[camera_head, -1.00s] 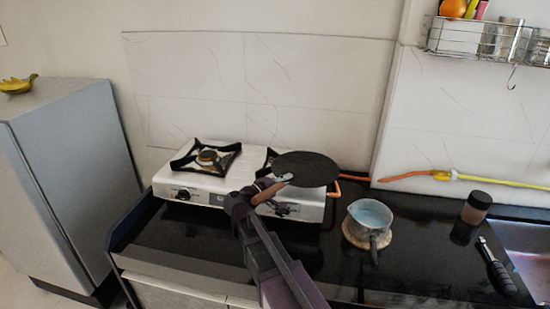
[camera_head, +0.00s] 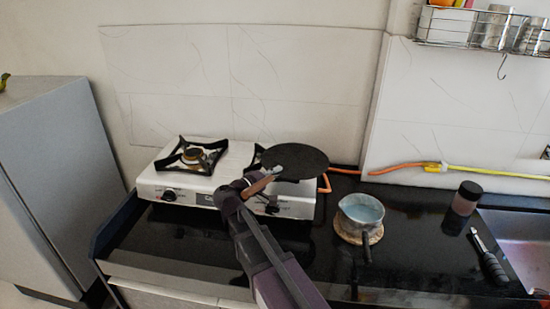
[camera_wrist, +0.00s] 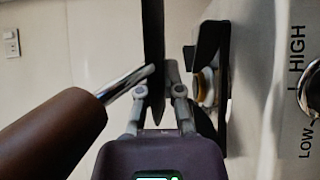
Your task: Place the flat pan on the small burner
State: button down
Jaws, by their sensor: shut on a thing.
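The flat pan (camera_head: 297,160) is a dark round disc with a brown handle (camera_head: 258,186). It hangs over the right burner of the white two-burner stove (camera_head: 226,170) and hides most of it. My gripper (camera_head: 277,173) is shut on the pan's edge near the handle. In the wrist view, the pan shows edge-on as a dark strip (camera_wrist: 153,35) between my fingertips (camera_wrist: 161,92), with the brown handle (camera_wrist: 55,135) at left. A gap separates the pan from the black burner grate (camera_wrist: 208,50). The left burner (camera_head: 193,156) is bare.
A small pot (camera_head: 360,212) stands on a round wooden mat to the right of the stove. An orange hose (camera_head: 400,168) runs along the wall.

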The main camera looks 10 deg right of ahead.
aim_at(257, 166)
jog(key=v, duration=0.7)
jog(key=shift+s+h, duration=0.3)
jog(key=shift+s, duration=0.3)
jog(key=shift+r, duration=0.15)
jog(key=w, duration=0.5)
jog(key=w+f+b, duration=0.1)
jog(key=w, duration=0.8)
jog(key=shift+w+d+f+b, duration=0.2)
jog(key=shift+w+d+b, duration=0.1)
jog(key=shift+w+d, duration=0.1)
jog(key=shift+w+f, duration=0.15)
jog(key=shift+w, duration=0.6)
notch_tip(257, 166, down, 3)
jog(key=b, duration=0.3)
jog(key=shift+s+f+b, duration=0.15)
jog(key=shift+f+b, duration=0.05)
jog(key=shift+b, duration=0.15)
